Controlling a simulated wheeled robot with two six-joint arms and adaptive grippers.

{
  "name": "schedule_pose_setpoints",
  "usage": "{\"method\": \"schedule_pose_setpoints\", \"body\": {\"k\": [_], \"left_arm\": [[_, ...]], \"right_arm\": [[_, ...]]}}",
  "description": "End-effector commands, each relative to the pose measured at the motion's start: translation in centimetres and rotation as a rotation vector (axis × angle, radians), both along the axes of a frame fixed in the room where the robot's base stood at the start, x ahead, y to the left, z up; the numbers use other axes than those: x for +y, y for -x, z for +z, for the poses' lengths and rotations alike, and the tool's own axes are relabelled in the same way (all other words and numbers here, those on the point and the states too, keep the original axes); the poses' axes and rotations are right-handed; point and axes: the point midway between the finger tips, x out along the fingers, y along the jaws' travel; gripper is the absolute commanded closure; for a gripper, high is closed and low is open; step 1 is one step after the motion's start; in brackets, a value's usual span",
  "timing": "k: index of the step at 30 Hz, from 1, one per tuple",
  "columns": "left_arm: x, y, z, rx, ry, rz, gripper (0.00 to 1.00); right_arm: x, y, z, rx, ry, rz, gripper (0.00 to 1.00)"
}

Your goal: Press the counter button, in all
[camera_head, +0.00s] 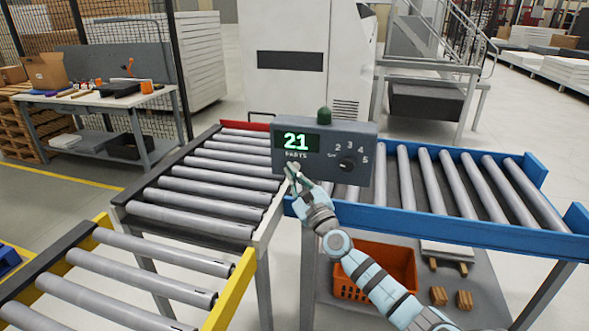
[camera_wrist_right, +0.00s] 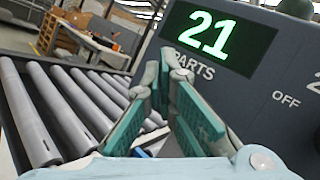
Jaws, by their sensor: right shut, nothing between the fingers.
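The counter box (camera_head: 325,152) is a dark grey panel above the roller conveyors. Its green display (camera_head: 296,141) reads 21 with PARTS below; the display also shows in the right wrist view (camera_wrist_right: 212,36). A dark green dome button (camera_head: 324,116) sits on top of the box, partly cut off at the top of the right wrist view (camera_wrist_right: 297,8). A rotary dial (camera_head: 347,164) with numbers is on the right of the face. My right gripper (camera_head: 291,167) is shut and empty, in front of the box's lower left, below the display and the button. My left gripper is not in view.
Roller conveyors with a black-and-white frame (camera_head: 190,222), a yellow frame (camera_head: 241,283) and a blue frame (camera_head: 440,227) surround the box. An orange crate (camera_head: 401,258) sits on a lower shelf. A workbench (camera_head: 90,98) stands at the back left. The space above the box is clear.

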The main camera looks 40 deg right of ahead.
Motion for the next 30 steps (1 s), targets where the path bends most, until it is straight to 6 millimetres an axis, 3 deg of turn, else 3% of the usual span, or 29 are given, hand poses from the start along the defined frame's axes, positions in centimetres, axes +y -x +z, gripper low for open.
{"method": "schedule_pose_setpoints", "body": {"k": [30], "left_arm": [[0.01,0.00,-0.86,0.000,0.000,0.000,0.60]], "right_arm": [[-0.87,-0.73,-0.02,0.000,0.000,0.000,1.00]]}}
